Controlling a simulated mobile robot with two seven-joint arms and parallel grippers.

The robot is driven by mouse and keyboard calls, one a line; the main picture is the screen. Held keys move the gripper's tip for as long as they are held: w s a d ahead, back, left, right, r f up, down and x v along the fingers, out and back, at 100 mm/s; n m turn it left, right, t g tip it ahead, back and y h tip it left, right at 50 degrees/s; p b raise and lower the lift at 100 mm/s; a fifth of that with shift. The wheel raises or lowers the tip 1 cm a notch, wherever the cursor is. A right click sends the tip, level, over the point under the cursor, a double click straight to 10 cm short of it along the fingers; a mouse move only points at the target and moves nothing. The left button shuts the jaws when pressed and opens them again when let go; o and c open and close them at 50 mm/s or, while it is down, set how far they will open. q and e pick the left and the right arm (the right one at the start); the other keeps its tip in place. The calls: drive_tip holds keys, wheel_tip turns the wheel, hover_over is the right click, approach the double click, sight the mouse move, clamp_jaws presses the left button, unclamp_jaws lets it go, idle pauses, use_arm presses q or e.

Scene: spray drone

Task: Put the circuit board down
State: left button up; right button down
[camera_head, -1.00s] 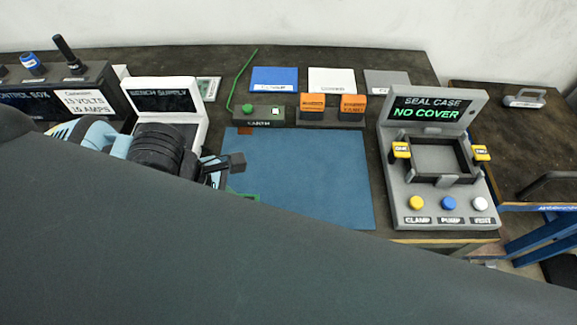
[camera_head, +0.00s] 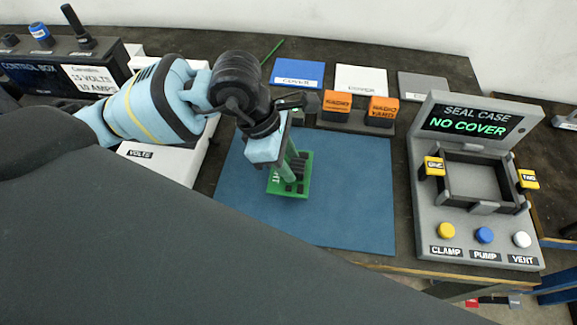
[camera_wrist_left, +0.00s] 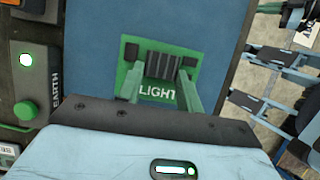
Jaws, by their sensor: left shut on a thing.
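The circuit board (camera_head: 302,190) is green with dark parts and a white label. It is at my left gripper's fingertips, over the blue mat (camera_head: 350,185). In the left wrist view the board (camera_wrist_left: 133,78) reads "LIGHT", and the left gripper (camera_wrist_left: 160,82) has a finger on each side of its dark ribbed block. My left gripper (camera_head: 292,170) is shut on the board. I cannot tell whether the board touches the mat. The right gripper is not in view.
The seal case station (camera_head: 428,225) stands right of the mat and its screen reads "NO COVER". Two orange radio blocks (camera_head: 382,108) and blue, white and grey covers (camera_head: 298,73) lie behind the mat. The mat's right side is clear.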

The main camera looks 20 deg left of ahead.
use_arm(q)
drive_tip(key=shift+w, duration=0.2)
drive_tip(key=shift+f, duration=1.8)
drive_tip(key=shift+f, duration=0.15)
drive_tip(key=o, duration=1)
drive_tip(key=v, duration=1.2)
drive_tip(key=shift+s, duration=0.1)
